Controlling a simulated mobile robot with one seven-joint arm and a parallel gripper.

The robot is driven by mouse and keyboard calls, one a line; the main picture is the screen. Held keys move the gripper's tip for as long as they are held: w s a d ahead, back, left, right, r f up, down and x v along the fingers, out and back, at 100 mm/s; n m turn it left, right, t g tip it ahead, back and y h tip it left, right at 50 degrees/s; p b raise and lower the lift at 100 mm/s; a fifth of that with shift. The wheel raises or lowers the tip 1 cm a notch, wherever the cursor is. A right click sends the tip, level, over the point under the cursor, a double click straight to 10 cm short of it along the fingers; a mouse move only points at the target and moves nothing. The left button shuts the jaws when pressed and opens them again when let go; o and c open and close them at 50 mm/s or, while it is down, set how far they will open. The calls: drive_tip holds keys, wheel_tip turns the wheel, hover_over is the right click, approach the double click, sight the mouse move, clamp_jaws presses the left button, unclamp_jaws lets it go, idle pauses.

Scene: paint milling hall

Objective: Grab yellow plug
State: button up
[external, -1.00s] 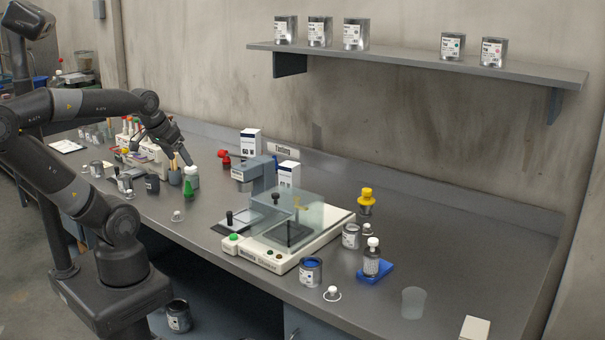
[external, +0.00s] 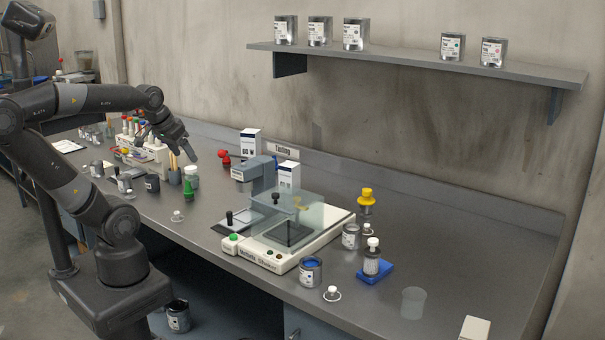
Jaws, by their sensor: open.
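The yellow plug (external: 366,195) stands upright toward the back right of the grey bench, on top of a small grey metallic piece. Its yellow top shows clearly and nothing covers it. My gripper (external: 182,155) is open and points down over the left part of the bench. It is above and beside a white-capped jar and a cup of sticks, far to the left of the yellow plug. I see nothing between its fingers.
A shaker with a clear cover (external: 285,225) and a grey stand (external: 262,177) lie between my gripper and the plug. A wall shelf (external: 420,62) hangs above.

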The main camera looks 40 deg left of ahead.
drive_tip(key=w+d+r+m+h, duration=0.1)
drive_tip(key=w+d+r, duration=0.15)
drive_tip(key=w, duration=0.45)
drive_tip(key=w+d+r+m+h, duration=0.1)
drive_tip(key=w+d, duration=0.2)
drive_tip(key=w, duration=0.4)
drive_tip(key=m+h, duration=0.1)
drive_tip(key=m, duration=0.4)
hover_over(366, 189)
drive_tip(key=s+a, duration=0.3)
wheel_tip(366, 189, down, 14)
drive_tip(key=x, duration=0.5)
drive_tip(key=shift+d+f, duration=0.25)
drive_tip(key=shift+d, duration=0.25)
drive_tip(key=x, duration=0.4)
drive_tip(key=shift+s+d+f, duration=0.15)
drive_tip(key=shift+s+f, duration=0.1)
drive_tip(key=shift+s, duration=0.15)
drive_tip(key=shift+w+d+f, duration=0.15)
drive_tip(key=shift+w+f, duration=0.05)
drive_tip(key=shift+f, duration=0.2)
drive_tip(key=shift+c, duration=0.3)
